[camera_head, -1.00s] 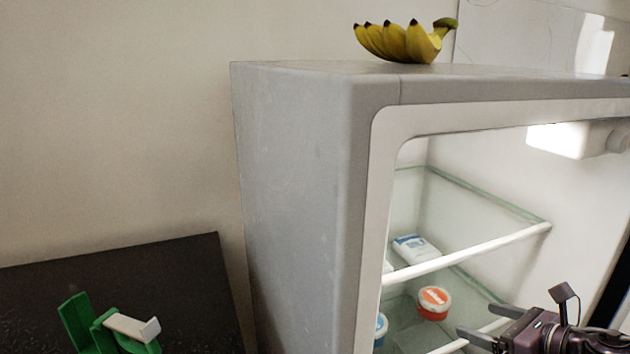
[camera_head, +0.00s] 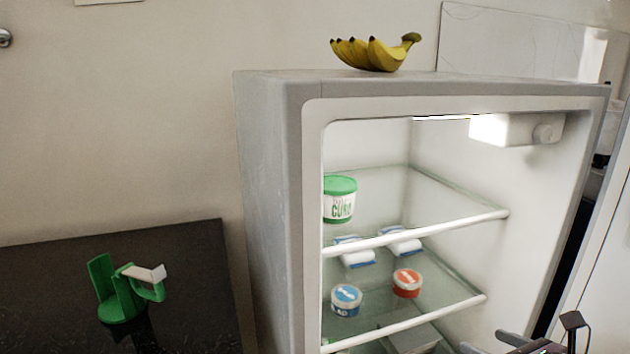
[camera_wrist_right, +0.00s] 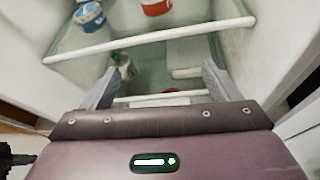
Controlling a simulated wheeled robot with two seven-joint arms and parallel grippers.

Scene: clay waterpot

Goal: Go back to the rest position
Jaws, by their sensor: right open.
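My right gripper (camera_head: 488,344) shows at the bottom edge of the head view, in front of the open fridge (camera_head: 268,180). In the right wrist view (camera_wrist_right: 160,88) its two fingers are spread apart with nothing held between them, facing the lower shelves. My left gripper is not in view. No clay waterpot can be made out.
The fridge holds a green-lidded tub (camera_head: 340,205), a blue-lidded tub (camera_head: 346,300), an orange-lidded tub (camera_head: 407,283) and white-blue packets (camera_head: 400,242). Bananas (camera_head: 375,54) lie on top. A green holder (camera_head: 122,300) stands on a dark counter (camera_head: 50,290) at left.

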